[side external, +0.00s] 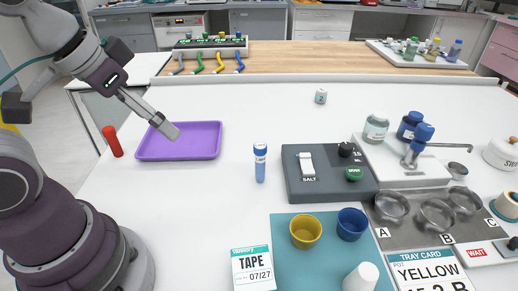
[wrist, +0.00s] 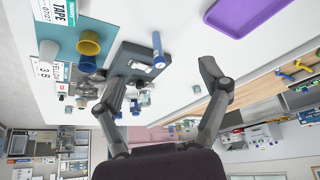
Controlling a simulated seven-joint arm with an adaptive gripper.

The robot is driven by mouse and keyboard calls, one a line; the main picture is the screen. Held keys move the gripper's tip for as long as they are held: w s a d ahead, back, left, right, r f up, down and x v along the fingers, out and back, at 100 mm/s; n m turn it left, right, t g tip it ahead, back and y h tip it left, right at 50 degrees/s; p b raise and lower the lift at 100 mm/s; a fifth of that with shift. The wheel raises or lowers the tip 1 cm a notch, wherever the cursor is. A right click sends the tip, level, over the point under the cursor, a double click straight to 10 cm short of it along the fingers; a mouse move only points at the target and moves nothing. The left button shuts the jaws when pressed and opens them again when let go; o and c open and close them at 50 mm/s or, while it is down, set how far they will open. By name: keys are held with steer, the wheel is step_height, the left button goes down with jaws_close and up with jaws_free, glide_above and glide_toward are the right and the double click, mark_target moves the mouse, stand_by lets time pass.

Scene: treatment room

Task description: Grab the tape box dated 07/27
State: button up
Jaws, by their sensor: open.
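The tape box (side external: 254,268) is white with a teal band, printed TAPE and 07/27. It stands at the front of the white table, at the left edge of a teal mat (side external: 284,226). In the wrist view the tape box (wrist: 70,12) shows at the top left, partly cut off by the frame edge. My gripper (side external: 168,128) is over the purple tray at the left, well away from the box. In the wrist view my gripper (wrist: 165,85) has its two fingers spread wide with nothing between them.
Yellow (side external: 305,231) and blue (side external: 352,223) cups and a white cup (side external: 361,278) stand on the mat. A blue-capped tube (side external: 260,162) stands behind the box. A grey switch box (side external: 322,186) lies right of it. The purple tray (side external: 150,155) and a red cylinder (side external: 113,141) are at left.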

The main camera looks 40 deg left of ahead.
steer(key=o, duration=0.3)
steer(key=m+g, duration=0.5)
steer(key=m, duration=0.2)
glide_toward(252, 268)
steer(key=shift+w+a+f, duration=0.25)
steer(key=shift+a, duration=0.1)
steer(key=shift+m+g, duration=0.3)
steer(key=f, duration=1)
steer(key=shift+d+f, duration=0.35)
steer(key=shift+f, duration=0.05)
